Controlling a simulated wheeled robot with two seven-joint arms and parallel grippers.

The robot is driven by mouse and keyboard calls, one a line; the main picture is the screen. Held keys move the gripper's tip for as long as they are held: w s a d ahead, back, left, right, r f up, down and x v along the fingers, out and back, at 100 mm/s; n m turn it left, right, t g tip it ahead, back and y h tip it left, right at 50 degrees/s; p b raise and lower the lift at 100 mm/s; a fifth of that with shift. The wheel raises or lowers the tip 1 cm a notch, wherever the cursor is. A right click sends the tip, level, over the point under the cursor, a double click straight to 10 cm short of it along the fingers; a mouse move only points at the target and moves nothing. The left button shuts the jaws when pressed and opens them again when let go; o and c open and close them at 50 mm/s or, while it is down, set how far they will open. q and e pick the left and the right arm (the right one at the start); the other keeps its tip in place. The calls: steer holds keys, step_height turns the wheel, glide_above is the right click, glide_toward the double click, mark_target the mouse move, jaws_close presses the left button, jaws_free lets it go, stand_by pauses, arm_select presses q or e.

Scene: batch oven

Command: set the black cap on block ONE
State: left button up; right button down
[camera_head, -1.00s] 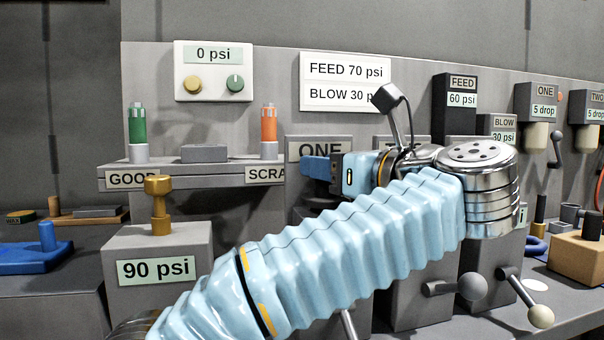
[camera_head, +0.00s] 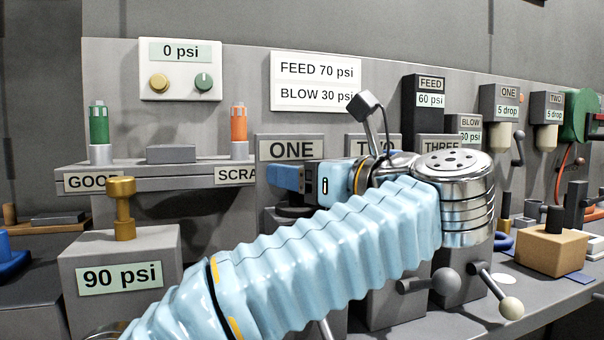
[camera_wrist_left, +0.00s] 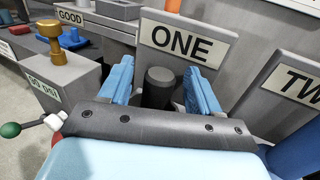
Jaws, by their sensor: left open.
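Block ONE carries the ONE sign (camera_head: 291,149) and stands behind and below my left gripper in the head view. The sign is large in the left wrist view (camera_wrist_left: 182,43). My left gripper (camera_head: 287,178) is open at block ONE. In the left wrist view its two blue fingers (camera_wrist_left: 160,90) stand on either side of a black cylinder, the black cap's upright part (camera_wrist_left: 159,84), with gaps beside it. A dark round edge (camera_head: 290,212) shows under the fingers in the head view. How the cap is seated is hidden. My right gripper is not in view.
A shelf marked GOOD and SCRAP (camera_head: 150,176) is at the left, with a green (camera_head: 98,126) and an orange cylinder (camera_head: 238,125). The 90 psi block (camera_head: 125,255) with a brass knob stands in front. Signs TWO and THREE are right of ONE, partly behind my arm.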

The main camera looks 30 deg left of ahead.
arm_select(q)
steer(key=shift+r, duration=0.1)
steer(key=shift+r+p, duration=0.25)
steer(key=shift+p, duration=0.2)
steer(key=b+v, duration=0.1)
steer(key=v, duration=0.1)
steer(key=f+b+v, duration=0.1)
steer(key=b+v, duration=0.1)
steer(key=shift+s+d, duration=0.1)
steer(key=shift+d, duration=0.25)
steer(key=b+v, duration=0.2)
steer(key=v, duration=0.5)
steer(key=shift+r, duration=0.45)
steer(key=shift+d, duration=0.1)
stand_by(0.9)
